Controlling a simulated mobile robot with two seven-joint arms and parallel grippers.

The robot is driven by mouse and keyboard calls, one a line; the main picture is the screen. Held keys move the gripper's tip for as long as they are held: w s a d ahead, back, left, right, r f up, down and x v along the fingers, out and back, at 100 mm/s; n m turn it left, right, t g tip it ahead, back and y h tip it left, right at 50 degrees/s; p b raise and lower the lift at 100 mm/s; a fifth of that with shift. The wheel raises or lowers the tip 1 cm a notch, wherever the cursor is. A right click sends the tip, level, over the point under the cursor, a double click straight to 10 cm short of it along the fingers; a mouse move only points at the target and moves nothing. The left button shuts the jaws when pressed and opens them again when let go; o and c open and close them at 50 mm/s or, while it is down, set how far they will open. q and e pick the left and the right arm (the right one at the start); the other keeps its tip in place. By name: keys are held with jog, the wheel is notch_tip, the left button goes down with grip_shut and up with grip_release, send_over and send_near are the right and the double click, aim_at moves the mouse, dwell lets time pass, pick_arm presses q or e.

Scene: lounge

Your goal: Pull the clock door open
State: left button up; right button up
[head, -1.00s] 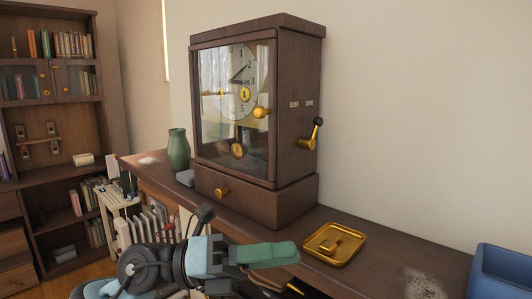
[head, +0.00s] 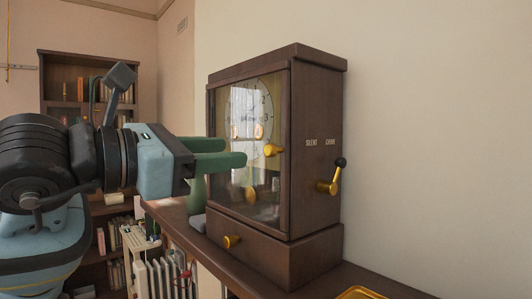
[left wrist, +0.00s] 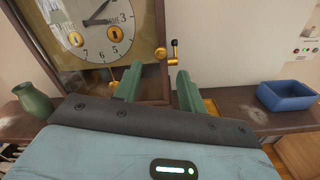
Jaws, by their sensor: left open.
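The clock is a dark wooden case (head: 318,105) on a shelf. Its glass door (head: 232,165) is closed, with a round brass knob (head: 274,151) on the right side. The dial (head: 250,105) shows behind the glass. My left gripper (head: 246,152) is open, its two green fingers level and pointing at the knob, just short of it in the head view. In the left wrist view the knob (left wrist: 160,53) appears beyond and between the open fingers (left wrist: 158,82). My right gripper is not in view.
A brass lever with a black ball (head: 334,175) sticks out of the case's right side. A brass drawer knob (head: 232,241) is below the door. A green vase (left wrist: 32,100) stands left of the clock, and a blue bin (left wrist: 287,97) is at right.

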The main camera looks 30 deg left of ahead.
aim_at(267, 150)
pick_arm(q)
jog(key=shift+p+x, duration=0.55)
jog(key=shift+x, duration=3.4)
grip_shut()
